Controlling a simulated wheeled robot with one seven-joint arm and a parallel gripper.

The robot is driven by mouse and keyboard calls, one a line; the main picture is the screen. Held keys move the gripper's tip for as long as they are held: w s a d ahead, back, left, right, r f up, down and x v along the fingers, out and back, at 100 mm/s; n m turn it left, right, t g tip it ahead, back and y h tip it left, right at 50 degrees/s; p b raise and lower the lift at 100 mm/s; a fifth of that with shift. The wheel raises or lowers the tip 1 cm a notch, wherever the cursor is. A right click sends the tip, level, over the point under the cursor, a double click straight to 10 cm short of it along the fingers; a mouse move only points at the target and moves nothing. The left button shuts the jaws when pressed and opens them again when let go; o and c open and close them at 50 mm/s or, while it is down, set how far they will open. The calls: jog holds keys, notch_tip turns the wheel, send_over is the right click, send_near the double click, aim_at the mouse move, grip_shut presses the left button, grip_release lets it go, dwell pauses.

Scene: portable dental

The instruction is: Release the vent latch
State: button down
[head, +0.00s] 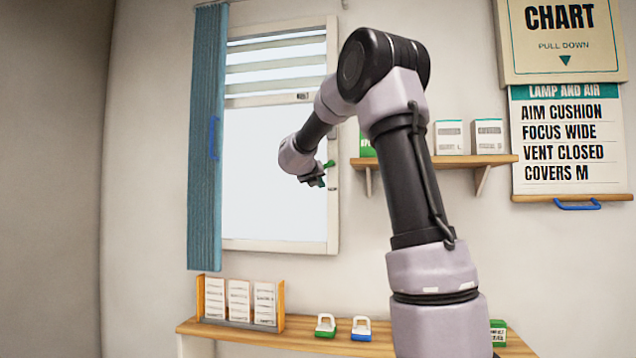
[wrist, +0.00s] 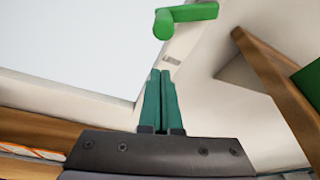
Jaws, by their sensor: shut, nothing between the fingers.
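A green lever handle (wrist: 186,14) sits on the right-hand stile of the white window frame (head: 332,220). In the head view it is a small green piece (head: 329,164) just above my gripper (head: 322,182). In the wrist view its arm points to the right from a rounded pivot end. My gripper's teal fingers (wrist: 160,73) are shut and empty, below the handle and apart from it. I cannot tell for sure whether this handle is the vent latch. A small dark fitting (head: 302,96) also shows on the rail below the slatted upper part of the window.
A wooden shelf (head: 440,160) with boxes is on the wall right of the window. A blue curtain (head: 206,140) hangs at its left. A lower bench (head: 290,341) holds a card rack (head: 240,322) and two small clips. A pull-down chart (head: 570,140) hangs at right.

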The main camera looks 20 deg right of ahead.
jog(key=v, duration=0.8)
jog(key=shift+a, duration=0.25)
jog(key=shift+s, duration=0.1)
jog(key=s+a+r+n+t+y, duration=0.5)
jog(key=s+a+n+y, duration=0.15)
jog(key=n, duration=0.75)
jog(key=s+a+f+n+g+y, duration=0.2)
jog(key=s+a+f+n+y, duration=0.25)
jog(key=s+n, duration=0.35)
jog(key=s+d+f+n+g, duration=0.1)
jog(key=s+f+n+g, duration=0.6)
jog(key=s+f+n, duration=0.7)
jog(key=s+f, duration=0.3)
jog(key=s, duration=0.3)
jog(key=shift+f, duration=0.2)
